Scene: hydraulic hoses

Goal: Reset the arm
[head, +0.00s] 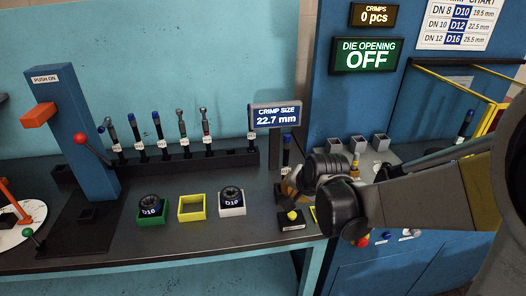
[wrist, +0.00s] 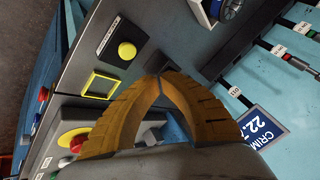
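My arm reaches in from the right in the head view. My gripper (head: 290,187) is above the right end of the dark workbench (head: 110,238), near the yellow button (head: 292,215). In the wrist view its two orange-brown fingers (wrist: 160,76) arch together and their tips meet. Nothing shows between them, so the gripper looks shut and empty. The yellow button also shows in the wrist view (wrist: 126,50), apart from the fingers. A blue-ended hose (head: 287,142) stands just behind the gripper in the head view.
Several hose pieces stand in a rack (head: 180,163) at the back. Green (head: 152,217), yellow (head: 191,219) and white (head: 231,211) trays sit in front. The crimp size display (head: 276,115) reads 22.7 mm. A blue push-on post (head: 75,130) stands at left. The bench front is clear.

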